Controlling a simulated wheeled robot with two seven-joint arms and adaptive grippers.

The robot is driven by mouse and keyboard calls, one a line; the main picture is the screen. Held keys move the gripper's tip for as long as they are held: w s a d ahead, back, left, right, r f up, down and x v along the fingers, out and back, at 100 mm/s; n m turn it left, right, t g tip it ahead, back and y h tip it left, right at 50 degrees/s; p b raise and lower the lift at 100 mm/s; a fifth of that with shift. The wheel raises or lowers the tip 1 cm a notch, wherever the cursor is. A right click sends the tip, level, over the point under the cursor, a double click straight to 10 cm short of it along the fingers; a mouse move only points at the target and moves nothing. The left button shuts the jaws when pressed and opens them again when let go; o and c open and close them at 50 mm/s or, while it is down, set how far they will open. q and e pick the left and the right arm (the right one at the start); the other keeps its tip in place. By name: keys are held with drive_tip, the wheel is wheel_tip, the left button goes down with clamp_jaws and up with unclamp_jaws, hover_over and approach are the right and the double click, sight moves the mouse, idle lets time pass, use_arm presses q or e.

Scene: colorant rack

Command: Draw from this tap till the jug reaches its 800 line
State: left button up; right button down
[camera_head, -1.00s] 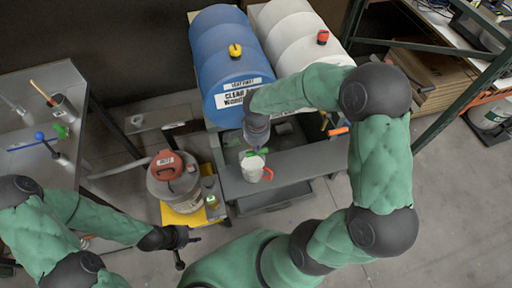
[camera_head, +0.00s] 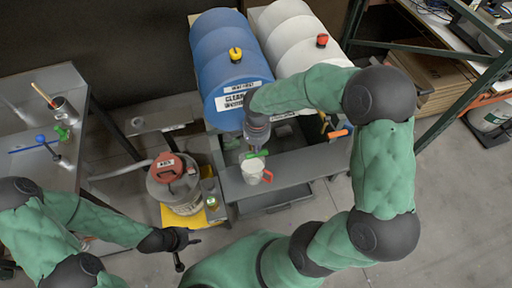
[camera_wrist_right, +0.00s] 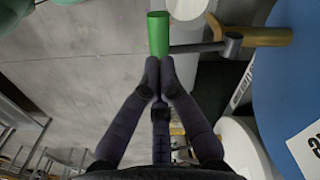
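The blue drum (camera_head: 230,70) lies on its side with a label on its front end. Its tap has a green handle (camera_head: 250,155), which also shows in the right wrist view (camera_wrist_right: 158,34). A pale jug (camera_head: 253,171) with a red handle stands below the tap on the grey shelf. Its lines and liquid level are too small to read. My right gripper (camera_wrist_right: 159,66) has its fingertips together at the near end of the green handle and holds nothing between them. My left gripper (camera_head: 190,252) is empty with its fingers spread, away from the tap.
A white drum (camera_head: 302,45) with a red cap and an orange-handled tap (camera_head: 338,133) lies to the right. A red-topped container (camera_head: 175,185) stands on a yellow platform left of the jug. A metal table (camera_head: 25,125) with tools stands at the left.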

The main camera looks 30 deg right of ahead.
drive_tip(key=shift+r, duration=0.35)
drive_tip(key=shift+r+p, duration=1.6)
drive_tip(key=shift+r, duration=0.95)
drive_tip(key=shift+s+f, duration=0.1)
